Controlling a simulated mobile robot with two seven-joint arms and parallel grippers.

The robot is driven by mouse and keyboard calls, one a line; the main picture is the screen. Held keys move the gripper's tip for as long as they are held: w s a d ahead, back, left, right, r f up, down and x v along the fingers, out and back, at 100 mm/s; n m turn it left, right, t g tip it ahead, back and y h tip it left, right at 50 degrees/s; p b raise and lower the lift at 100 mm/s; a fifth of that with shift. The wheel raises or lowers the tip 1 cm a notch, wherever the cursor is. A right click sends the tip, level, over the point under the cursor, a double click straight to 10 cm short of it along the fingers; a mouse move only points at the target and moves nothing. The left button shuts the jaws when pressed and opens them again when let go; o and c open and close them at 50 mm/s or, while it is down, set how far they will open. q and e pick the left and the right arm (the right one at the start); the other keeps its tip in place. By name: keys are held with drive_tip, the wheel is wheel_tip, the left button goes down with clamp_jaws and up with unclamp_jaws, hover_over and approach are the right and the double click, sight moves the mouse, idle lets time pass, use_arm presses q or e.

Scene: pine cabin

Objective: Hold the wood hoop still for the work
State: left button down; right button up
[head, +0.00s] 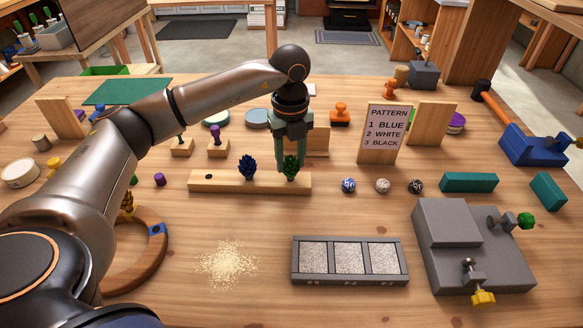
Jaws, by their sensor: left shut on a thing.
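The wood hoop (154,263) lies on the table at the left, with a small blue piece (158,229) on its rim. My left arm hides the hoop's left part. My left gripper (291,152) is away from the hoop, pointing down over the right part of a pale wooden bar (220,184). Its jaws are shut on a dark green cone-shaped piece (290,171) at the bar. A dark blue cone-shaped piece (248,168) stands on the bar just left of it. My right gripper is not in view.
A pattern sign (388,133) reads blue, white, black. Three speckled balls, including a blue one (348,185), lie in a row. A three-part grey tray (350,281), a grey fixture (446,222) and sawdust (228,262) occupy the front. Bare table lies between bar and tray.

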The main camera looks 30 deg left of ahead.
use_arm(q)
drive_tip(key=shift+r+p, duration=2)
drive_tip(key=shift+r, duration=0.65)
